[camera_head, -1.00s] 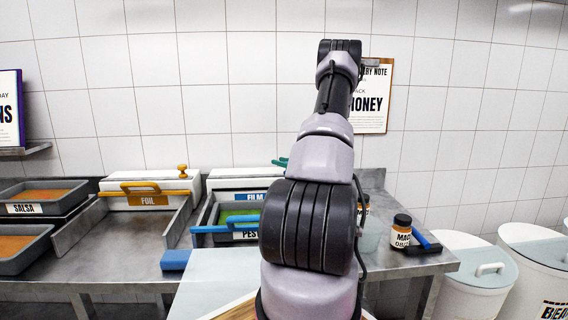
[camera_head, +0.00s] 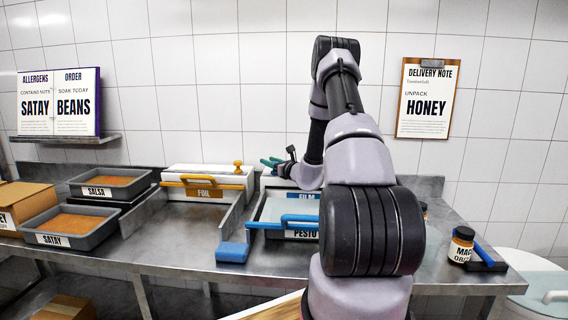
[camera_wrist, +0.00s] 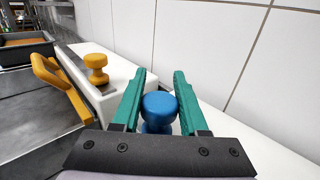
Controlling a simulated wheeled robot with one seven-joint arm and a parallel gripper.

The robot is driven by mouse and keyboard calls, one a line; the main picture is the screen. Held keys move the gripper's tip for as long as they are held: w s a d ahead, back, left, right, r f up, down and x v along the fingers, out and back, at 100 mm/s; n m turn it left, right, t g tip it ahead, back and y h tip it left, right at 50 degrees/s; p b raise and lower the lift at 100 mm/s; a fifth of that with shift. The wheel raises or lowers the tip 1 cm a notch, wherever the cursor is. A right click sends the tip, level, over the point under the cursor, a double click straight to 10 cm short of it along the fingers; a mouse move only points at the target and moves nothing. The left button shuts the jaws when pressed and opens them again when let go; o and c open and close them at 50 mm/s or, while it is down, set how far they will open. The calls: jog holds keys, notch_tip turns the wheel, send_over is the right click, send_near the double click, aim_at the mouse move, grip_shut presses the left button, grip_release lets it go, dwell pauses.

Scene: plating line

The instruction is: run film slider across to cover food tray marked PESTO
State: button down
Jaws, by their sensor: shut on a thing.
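My gripper (camera_head: 272,162) is at the left end of the white FILM dispenser (camera_head: 308,197), at the back of the bench. In the wrist view my gripper (camera_wrist: 159,76) has its green fingers on either side of a round blue knob (camera_wrist: 160,105), the film slider's, and is shut on it. The tray marked PESTO (camera_head: 304,235) sits in front of the dispenser. A pale sheet (camera_head: 272,209) shows over its visible left part, and no green food shows there. My arm hides the right part of the dispenser and tray. A blue bar handle (camera_head: 283,222) crosses the front.
The FOIL dispenser (camera_head: 208,193), with a yellow knob (camera_wrist: 97,66) and handle, stands directly left. SALSA (camera_head: 110,182) and SATAY (camera_head: 68,228) trays are further left. A blue block (camera_head: 233,252) lies on the front edge.

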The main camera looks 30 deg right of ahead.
jog(key=shift+w+a, duration=0.3)
jog(key=shift+a, duration=0.3)
jog(key=shift+c, duration=2.2)
grip_release()
jog(key=v, duration=1)
jog(key=shift+s+d, duration=0.2)
jog(key=shift+s, duration=0.15)
